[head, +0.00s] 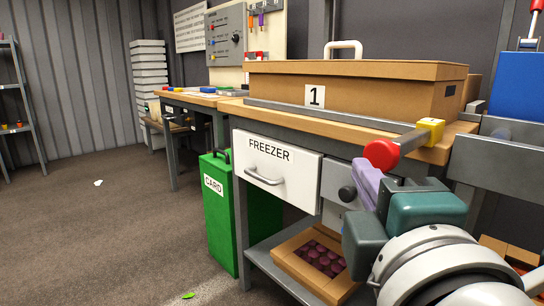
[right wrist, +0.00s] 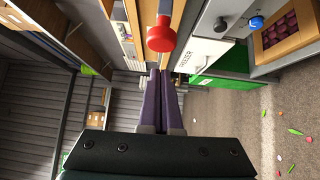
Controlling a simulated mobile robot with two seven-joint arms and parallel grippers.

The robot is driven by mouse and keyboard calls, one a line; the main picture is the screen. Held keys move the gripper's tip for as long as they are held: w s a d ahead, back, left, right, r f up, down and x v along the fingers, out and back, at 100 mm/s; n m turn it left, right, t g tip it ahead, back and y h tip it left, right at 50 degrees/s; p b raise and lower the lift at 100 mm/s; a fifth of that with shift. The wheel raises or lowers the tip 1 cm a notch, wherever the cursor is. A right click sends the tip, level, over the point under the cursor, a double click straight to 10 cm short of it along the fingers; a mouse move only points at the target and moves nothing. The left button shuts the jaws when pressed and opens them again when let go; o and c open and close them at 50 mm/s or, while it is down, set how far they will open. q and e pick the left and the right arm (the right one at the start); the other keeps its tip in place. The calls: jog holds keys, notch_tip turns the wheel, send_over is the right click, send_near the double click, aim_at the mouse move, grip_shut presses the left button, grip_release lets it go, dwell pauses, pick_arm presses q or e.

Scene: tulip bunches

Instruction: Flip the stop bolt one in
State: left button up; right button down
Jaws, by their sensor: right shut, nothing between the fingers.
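The stop bolt (head: 410,141) has a red round knob (head: 381,154) on a grey bar, which runs to a yellow block (head: 431,130) at the right front of the bench top, by the lidded box marked 1 (head: 350,95). The red knob also shows in the right wrist view (right wrist: 161,37), just beyond the fingertips. My right gripper (head: 366,175), with purple fingers, is shut and empty, just below the knob in the head view. A small gap shows between fingertips and knob in the right wrist view (right wrist: 160,72). My left gripper is not in view.
A white drawer marked FREEZER (head: 277,170) and a dark knob (head: 347,194) sit under the bench top. A crate of dark round things (head: 300,277) is on the lower shelf. A green CARD bin (head: 222,225) stands left. The floor at left is mostly clear.

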aim_at(413, 147)
jog(key=shift+w+d, duration=0.45)
jog(key=shift+d, duration=0.15)
jog(key=shift+w+d, duration=0.4)
jog(key=shift+d, duration=0.2)
jog(key=w+d, duration=0.4)
jog(key=d, duration=0.1)
jog(key=w+d+p, duration=0.1)
jog(key=w+d, duration=0.1)
jog(key=d, duration=0.1)
jog(key=shift+w+d, duration=0.2)
jog(key=shift+w, duration=0.05)
jog(key=shift+w+d, duration=0.1)
jog(key=shift+d, duration=0.1)
